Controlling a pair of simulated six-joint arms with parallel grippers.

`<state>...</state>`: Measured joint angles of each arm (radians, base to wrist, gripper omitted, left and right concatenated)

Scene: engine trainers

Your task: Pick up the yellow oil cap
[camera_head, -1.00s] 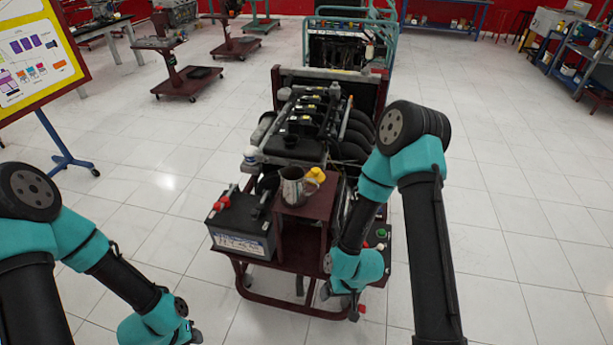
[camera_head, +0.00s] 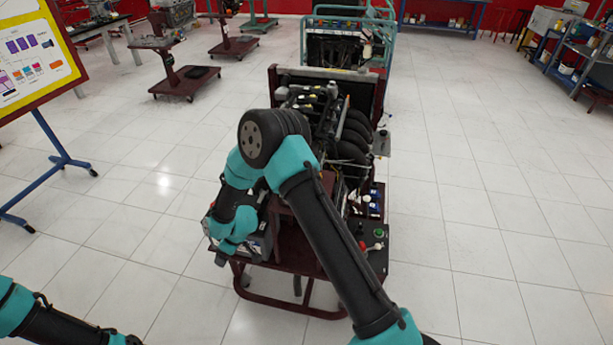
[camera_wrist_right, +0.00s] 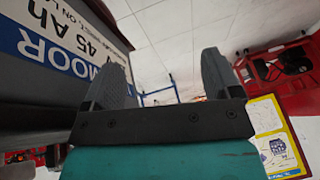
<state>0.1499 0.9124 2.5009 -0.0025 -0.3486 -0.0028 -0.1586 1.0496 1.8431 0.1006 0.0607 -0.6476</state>
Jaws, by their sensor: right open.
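The yellow oil cap cannot be made out now; my right arm covers the stand top where a yellow piece showed beside a metal jug. My right arm reaches across the front of the engine stand (camera_head: 300,305) in the head view. My right gripper (camera_head: 221,258) hangs low by the black battery (camera_head: 264,243), mostly hidden by its own wrist. In the right wrist view, the right gripper (camera_wrist_right: 167,75) is open with nothing between its fingers. The battery's label (camera_wrist_right: 60,50) is close on the left there. Only part of my left arm shows, at bottom left; its gripper is out of frame.
The engine (camera_head: 330,115) stands behind my right arm. A control panel with a green button (camera_head: 379,233) is on the stand's right side. A sign board on a blue stand (camera_head: 58,160) is at the left. The tiled floor on the right is clear.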

